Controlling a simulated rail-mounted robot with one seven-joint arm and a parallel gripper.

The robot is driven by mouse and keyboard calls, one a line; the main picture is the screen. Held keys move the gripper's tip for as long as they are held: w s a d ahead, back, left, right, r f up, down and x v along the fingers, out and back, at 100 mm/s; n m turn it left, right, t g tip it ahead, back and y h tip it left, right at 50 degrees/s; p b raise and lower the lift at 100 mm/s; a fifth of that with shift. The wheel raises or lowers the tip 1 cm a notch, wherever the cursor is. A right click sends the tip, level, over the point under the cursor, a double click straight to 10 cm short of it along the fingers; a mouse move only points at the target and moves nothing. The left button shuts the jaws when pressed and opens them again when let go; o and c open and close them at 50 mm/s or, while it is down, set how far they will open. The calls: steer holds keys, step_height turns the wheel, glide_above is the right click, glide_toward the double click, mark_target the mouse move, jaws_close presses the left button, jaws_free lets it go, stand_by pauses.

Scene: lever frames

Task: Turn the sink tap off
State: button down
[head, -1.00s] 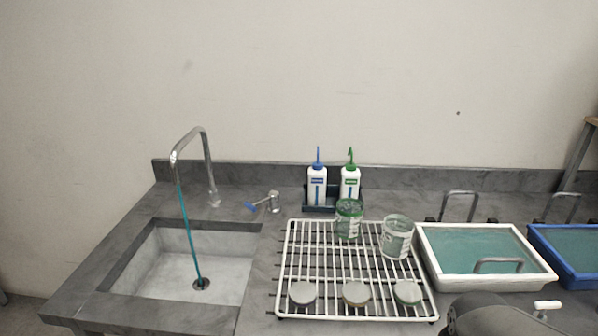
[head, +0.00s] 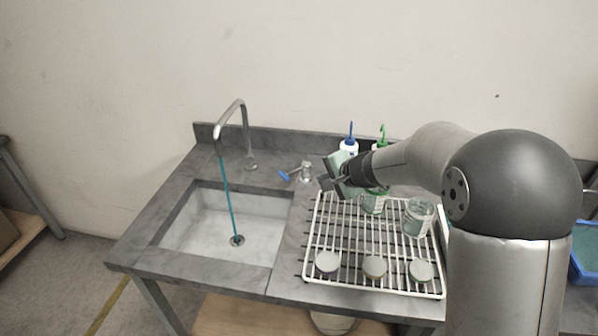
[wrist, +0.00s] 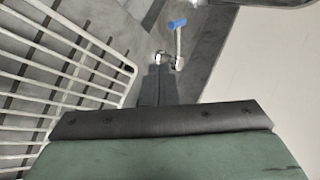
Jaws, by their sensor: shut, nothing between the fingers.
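The sink tap's curved metal spout (head: 246,130) stands at the back of the sink (head: 205,215). A thin blue-green stream (head: 228,195) falls from it to the drain (head: 237,240). The tap lever (head: 290,174) has a blue end and sits on a short metal base (head: 306,172) right of the spout. The lever (wrist: 178,40) also shows in the wrist view, just beyond the fingertips. My gripper (head: 325,184) is shut and empty, just right of the lever base; its fingers (wrist: 158,84) point towards the lever in the wrist view. Contact with the base cannot be told.
A white wire rack (head: 400,285) right of the sink holds jars and several round lids. Two bottles (head: 349,146) stand behind, partly hidden by my arm. A blue tray (head: 585,262) is at the far right. The counter around the lever's left is clear.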

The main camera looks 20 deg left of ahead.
steer(key=shift+w+a+f+m, duration=0.15)
steer(key=shift+w+a+m, duration=0.15)
steer(key=shift+w+a, duration=0.25)
steer(key=p, duration=0.3)
glide_toward(297, 171)
steer(key=f, duration=0.1)
steer(key=s+a+f, duration=0.2)
steer(key=shift+f, duration=0.35)
steer(key=shift+w+a+f+p, duration=0.25)
steer(key=shift+w+a+p, duration=0.35)
steer(key=shift+a, duration=0.25)
steer(key=shift+w+a+f+p, duration=0.3)
steer(key=shift+w+a+p, duration=0.3)
steer(key=shift+a, duration=0.25)
